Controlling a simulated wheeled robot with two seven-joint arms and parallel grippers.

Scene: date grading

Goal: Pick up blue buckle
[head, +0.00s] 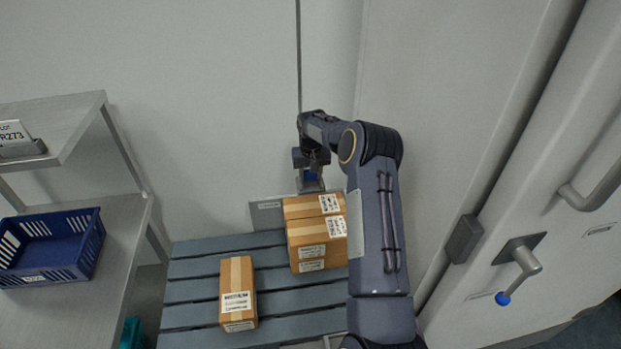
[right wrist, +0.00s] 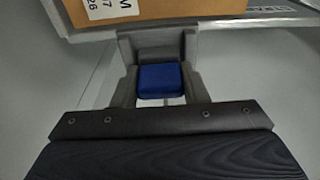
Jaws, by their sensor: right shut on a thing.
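The blue buckle (right wrist: 160,81) shows between the fingers of my right gripper (right wrist: 160,88) in the right wrist view. My right gripper is shut on the buckle. The carton edge (right wrist: 150,12) lies just beyond the fingertips in the right wrist view. My left gripper is not in view.
Stacked cartons (head: 304,261) and a single carton (head: 237,287) stand on a grey slatted pallet (head: 195,270). A steel shelf (head: 125,225) with a blue crate (head: 88,262) is at left. A door with a handle (head: 526,262) is at right.

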